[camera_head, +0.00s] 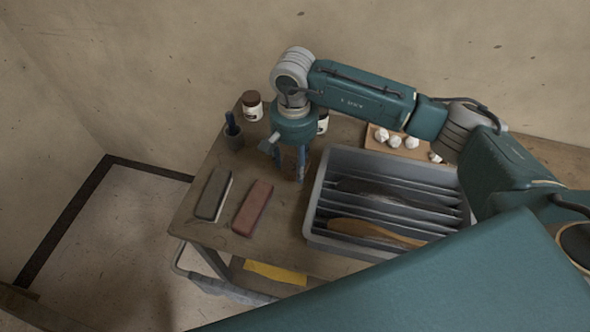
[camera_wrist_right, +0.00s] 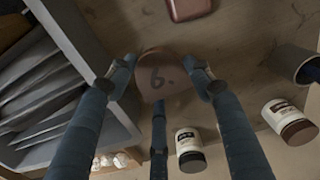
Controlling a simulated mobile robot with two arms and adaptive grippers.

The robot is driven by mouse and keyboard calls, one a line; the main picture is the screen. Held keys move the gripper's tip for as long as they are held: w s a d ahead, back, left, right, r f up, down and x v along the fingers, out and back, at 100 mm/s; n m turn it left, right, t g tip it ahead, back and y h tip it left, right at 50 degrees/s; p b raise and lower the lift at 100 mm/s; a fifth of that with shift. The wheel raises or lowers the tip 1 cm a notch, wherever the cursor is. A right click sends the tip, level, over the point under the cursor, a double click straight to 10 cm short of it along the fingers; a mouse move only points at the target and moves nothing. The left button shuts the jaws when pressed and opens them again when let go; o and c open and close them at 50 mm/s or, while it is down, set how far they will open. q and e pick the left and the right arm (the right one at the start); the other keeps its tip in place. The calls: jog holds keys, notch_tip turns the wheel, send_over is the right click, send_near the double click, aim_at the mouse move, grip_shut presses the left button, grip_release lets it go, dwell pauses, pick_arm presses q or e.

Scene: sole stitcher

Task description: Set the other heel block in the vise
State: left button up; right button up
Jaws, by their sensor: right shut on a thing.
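My right gripper (camera_head: 291,165) points down over the wooden table, just left of the grey bin. In the head view the block is mostly hidden by the fingers. I cannot tell whether the block touches the tabletop. I cannot make out a vise in either view. My left gripper is not in view.
The grey bin (camera_head: 318,200) holds upright dividers and flat pieces. A dark grey block (camera_head: 214,194) and a reddish block (camera_head: 252,208) lie at the table's left. A white jar (camera_head: 252,106), a pen cup (camera_head: 233,137) and a tray of white lumps (camera_head: 396,141) stand behind.

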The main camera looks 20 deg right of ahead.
aim_at(294, 174)
notch_tip(294, 174, down, 5)
jog(key=shift+r+p, duration=0.2)
jog(key=shift+p, duration=0.2)
jog(key=shift+f, duration=0.3)
jog(key=shift+f+b, duration=0.15)
jog(key=shift+b, duration=0.15)
jog(key=o, duration=1.2)
jog(key=shift+c, duration=0.2)
